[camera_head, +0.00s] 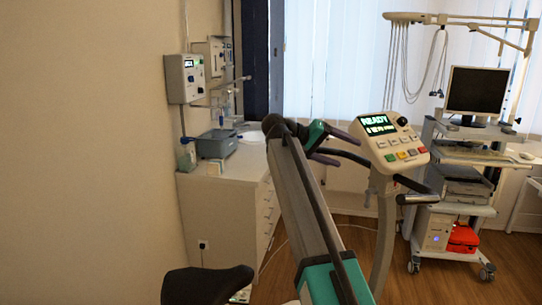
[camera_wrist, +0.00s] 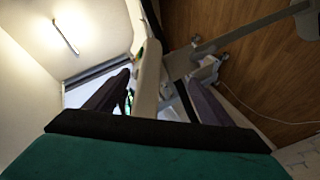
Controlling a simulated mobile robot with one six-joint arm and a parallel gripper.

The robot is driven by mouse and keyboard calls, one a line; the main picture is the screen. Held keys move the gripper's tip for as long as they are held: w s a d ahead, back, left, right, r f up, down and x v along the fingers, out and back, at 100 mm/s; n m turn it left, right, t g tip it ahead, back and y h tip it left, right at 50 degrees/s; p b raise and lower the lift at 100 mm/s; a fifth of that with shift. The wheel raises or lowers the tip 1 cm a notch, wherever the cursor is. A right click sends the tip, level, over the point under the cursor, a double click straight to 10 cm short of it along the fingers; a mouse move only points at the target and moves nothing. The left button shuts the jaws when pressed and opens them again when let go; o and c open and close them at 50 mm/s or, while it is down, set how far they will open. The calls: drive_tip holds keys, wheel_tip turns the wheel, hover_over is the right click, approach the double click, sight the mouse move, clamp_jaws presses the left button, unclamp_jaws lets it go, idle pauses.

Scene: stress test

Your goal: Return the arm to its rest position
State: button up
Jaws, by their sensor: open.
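My gripper (camera_head: 343,152) is at the far end of my raised arm, near the middle of the head view. Its green body and two dark fingers point right, toward the console (camera_head: 388,141) of an exercise machine. The fingers are spread apart with nothing visibly held. In the wrist view, my gripper (camera_wrist: 152,80) shows a dark finger on either side, above its green body. A pale post-like part (camera_wrist: 148,78) shows between the fingers; I cannot tell how far beyond them it is. My arm hides part of the machine in the head view.
Dark handlebars (camera_head: 412,198) extend near the console, and a dark saddle (camera_head: 207,285) is at the bottom. A white cabinet (camera_head: 225,205) with a grey-blue bin (camera_head: 217,146) stands left. A cart with a monitor (camera_head: 477,91) stands right. Wooden floor (camera_head: 335,240) shows between.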

drive_tip(key=s+f+n+g+y, duration=0.15)
drive_tip(key=s+f+y, duration=0.35)
drive_tip(key=f, duration=1.7)
drive_tip(key=s+f+n+y, duration=0.2)
drive_tip(key=s+f, duration=0.5)
drive_tip(key=f, duration=1.4)
drive_tip(key=s+a+f+g+y+b, duration=0.2)
drive_tip(key=s+f+b, duration=0.1)
drive_tip(key=s+f, duration=1.1)
drive_tip(key=s+a+f+g+y+b, duration=0.1)
drive_tip(key=s+f+g+y+b, duration=0.1)
drive_tip(key=s+f, duration=1.2)
drive_tip(key=s+a+f+g+y+b, duration=0.2)
drive_tip(key=s+f+b, duration=0.3)
drive_tip(key=s+f, duration=1)
wheel_tip(320, 180, down, 4)
drive_tip(key=shift+a+r+m+g, duration=0.1)
drive_tip(key=shift+a+m+g, duration=0.25)
drive_tip(key=shift+g, duration=0.2)
drive_tip(key=shift+w, duration=0.1)
